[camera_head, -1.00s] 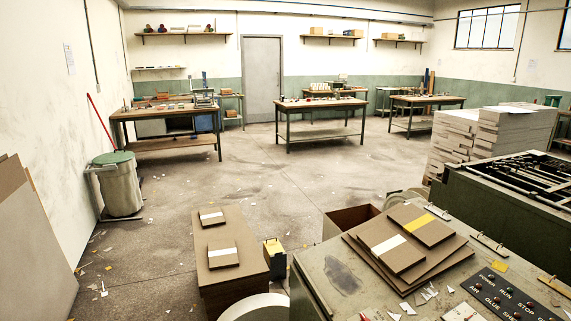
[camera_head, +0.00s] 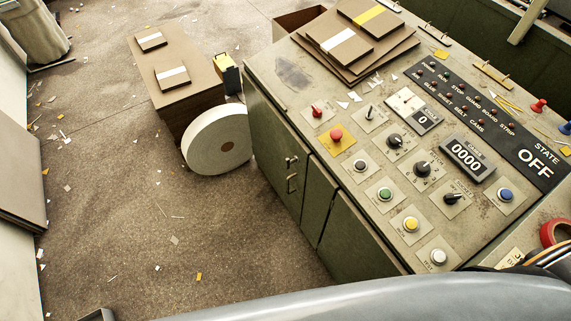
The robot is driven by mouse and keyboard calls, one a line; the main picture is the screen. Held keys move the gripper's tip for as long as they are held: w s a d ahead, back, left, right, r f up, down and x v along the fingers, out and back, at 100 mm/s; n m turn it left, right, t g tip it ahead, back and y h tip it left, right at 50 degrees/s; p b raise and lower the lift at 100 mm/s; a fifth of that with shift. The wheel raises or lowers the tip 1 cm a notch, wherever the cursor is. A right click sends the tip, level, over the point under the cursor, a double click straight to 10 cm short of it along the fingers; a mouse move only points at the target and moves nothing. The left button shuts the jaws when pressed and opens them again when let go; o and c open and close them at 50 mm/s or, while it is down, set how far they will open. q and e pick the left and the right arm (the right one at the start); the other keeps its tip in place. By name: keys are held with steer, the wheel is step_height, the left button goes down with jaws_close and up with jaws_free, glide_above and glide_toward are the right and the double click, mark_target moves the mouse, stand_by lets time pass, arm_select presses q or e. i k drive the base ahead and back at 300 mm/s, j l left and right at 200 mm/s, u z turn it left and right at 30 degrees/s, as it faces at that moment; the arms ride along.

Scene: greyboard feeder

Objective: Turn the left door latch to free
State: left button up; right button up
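The green machine cabinet stands at the right, with its left door (camera_head: 268,140) facing the open floor. Two small metal fittings sit near that door's right edge: an upper one (camera_head: 291,161) and a lower one (camera_head: 291,184). One of them looks to be the latch, but they are too small to tell which or how it is turned. The door looks closed. Neither gripper shows; a large grey curved part of my own body crosses the bottom.
A white roll (camera_head: 217,139) stands on the floor left of the cabinet, beside a stack of brown board (camera_head: 178,85). A control panel (camera_head: 395,150) with knobs and buttons covers the cabinet top; its display reads OFF. Scrap-strewn floor (camera_head: 200,225) lies clear in front.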

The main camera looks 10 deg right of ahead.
mark_target(288, 162)
steer(key=z, duration=0.8)
steer(key=i+j+z, duration=0.1)
steer(key=z, duration=0.35)
steer(key=j+z, duration=0.6)
steer(key=z, duration=0.25)
steer(key=j+z, duration=0.25)
steer(key=z, duration=0.2)
steer(key=j+z, duration=0.25)
steer(key=z, duration=0.15)
